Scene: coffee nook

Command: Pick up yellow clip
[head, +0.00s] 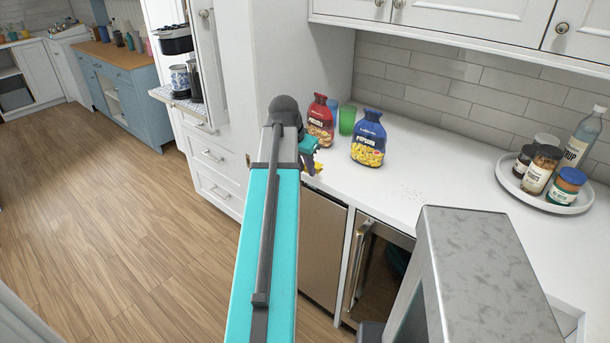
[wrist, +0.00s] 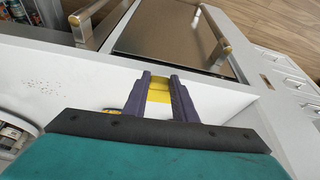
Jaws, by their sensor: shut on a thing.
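The yellow clip (wrist: 158,96) is between the two dark purple fingers of my gripper (wrist: 161,80) in the wrist view. My gripper is shut on it, and the fingers hide its sides. In the head view, my gripper (head: 316,168) is small and partly hidden behind my arm, at the front edge of the white counter, left of the blue popcorn bag. A bit of yellow shows at its tip there. I cannot tell whether the clip touches the counter.
A red bag (head: 320,122), a green cup (head: 347,119) and the blue popcorn bag (head: 368,138) stand close behind my gripper. A round white tray (head: 509,184) with jars and a bottle is at the right. The white counter (head: 440,172) between is mostly clear, with dark specks.

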